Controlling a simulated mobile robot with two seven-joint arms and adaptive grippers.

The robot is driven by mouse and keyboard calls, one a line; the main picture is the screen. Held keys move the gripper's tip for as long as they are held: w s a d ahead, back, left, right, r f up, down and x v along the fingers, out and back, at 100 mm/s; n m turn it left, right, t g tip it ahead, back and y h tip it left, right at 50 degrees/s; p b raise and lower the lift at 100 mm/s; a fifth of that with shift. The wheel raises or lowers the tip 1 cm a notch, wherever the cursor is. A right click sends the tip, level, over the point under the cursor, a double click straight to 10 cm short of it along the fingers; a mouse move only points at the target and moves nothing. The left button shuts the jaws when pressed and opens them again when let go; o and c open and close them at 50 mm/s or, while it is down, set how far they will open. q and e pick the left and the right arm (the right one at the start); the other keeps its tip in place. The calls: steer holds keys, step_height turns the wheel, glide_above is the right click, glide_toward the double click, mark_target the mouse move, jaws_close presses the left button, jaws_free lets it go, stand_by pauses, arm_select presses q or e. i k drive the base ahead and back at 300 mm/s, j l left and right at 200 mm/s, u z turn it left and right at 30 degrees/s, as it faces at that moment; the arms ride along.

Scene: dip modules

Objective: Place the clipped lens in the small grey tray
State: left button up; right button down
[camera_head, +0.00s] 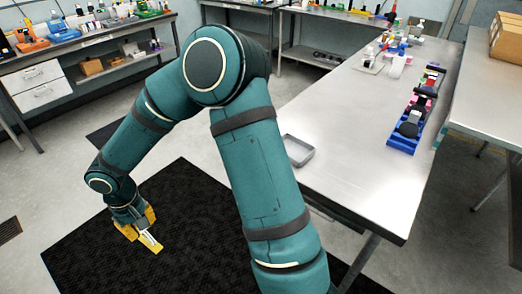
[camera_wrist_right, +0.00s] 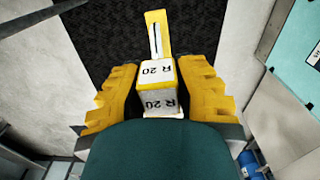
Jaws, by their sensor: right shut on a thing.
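The clipped lens appears to be the white and yellow block marked "R 20" (camera_wrist_right: 160,86), with a yellow upright strip at its far end. My right gripper (camera_wrist_right: 160,95) has its yellow fingers shut on the block's two sides. In the head view this gripper (camera_head: 138,222) hangs low at left, above the black mat, with the block (camera_head: 150,242) pointing down and right. The small grey tray (camera_head: 310,160) lies on the steel table's left edge, far right of the gripper; my arm hides part of it, and its visible inside looks empty. My left gripper is not in view.
The steel table (camera_head: 350,115) has clear surface around the tray. A blue rack (camera_head: 402,140) with dark and coloured modules stands along its right side, bottles (camera_head: 396,66) farther back. Cardboard boxes (camera_head: 508,40) sit on another table at right. A bench with drawers (camera_head: 40,88) stands at left.

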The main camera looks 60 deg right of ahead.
mark_target(292, 149)
steer(key=z, duration=1.35)
